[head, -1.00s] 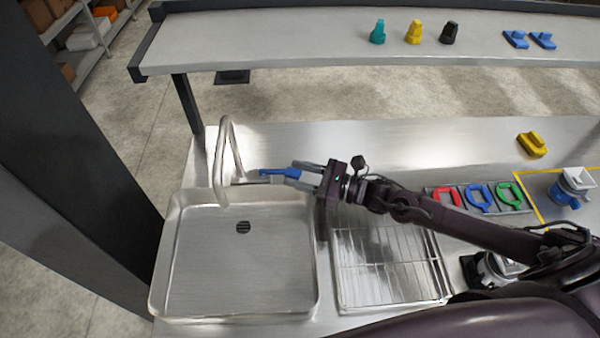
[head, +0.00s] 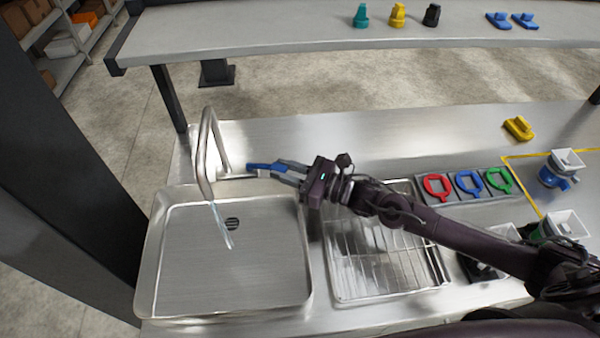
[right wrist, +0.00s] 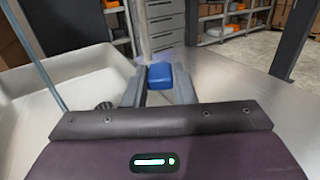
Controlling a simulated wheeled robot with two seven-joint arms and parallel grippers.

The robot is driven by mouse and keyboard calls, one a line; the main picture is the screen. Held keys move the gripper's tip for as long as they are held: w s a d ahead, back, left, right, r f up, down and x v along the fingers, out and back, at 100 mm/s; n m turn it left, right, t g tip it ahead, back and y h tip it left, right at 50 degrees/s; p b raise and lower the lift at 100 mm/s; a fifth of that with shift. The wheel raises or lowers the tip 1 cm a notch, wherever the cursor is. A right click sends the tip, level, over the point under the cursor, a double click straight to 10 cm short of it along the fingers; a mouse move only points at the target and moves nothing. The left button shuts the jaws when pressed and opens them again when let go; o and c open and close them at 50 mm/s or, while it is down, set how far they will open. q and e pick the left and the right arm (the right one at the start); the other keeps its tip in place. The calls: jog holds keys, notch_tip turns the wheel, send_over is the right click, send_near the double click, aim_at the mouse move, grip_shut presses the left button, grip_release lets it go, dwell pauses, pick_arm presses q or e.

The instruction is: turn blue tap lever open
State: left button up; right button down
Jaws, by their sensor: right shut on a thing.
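The blue tap lever (head: 258,167) is at the right of the curved metal tap (head: 204,150), behind the sink (head: 150,285). My right gripper (head: 279,170) is shut on the lever, which also shows between the fingers in the right wrist view (right wrist: 160,75). A thin stream of water (head: 224,228) falls from the spout into the sink. The stream also shows at the left of the right wrist view (right wrist: 38,60). My left gripper is not in view.
A wire drying rack (head: 388,255) lies right of the sink under my right arm. Red (head: 436,186), blue (head: 469,183) and green (head: 499,179) rings sit in a grey tray. A yellow piece (head: 519,128) stands behind them. A raised shelf (head: 290,31) runs along the back.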

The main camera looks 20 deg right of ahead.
jog(key=c, duration=1.2)
grip_release()
jog(key=b+v, duration=0.2)
jog(key=v, duration=0.5)
jog(key=shift+s+d+b, duration=0.25)
jog(key=shift+d+b, duration=0.1)
jog(key=shift+b, duration=0.05)
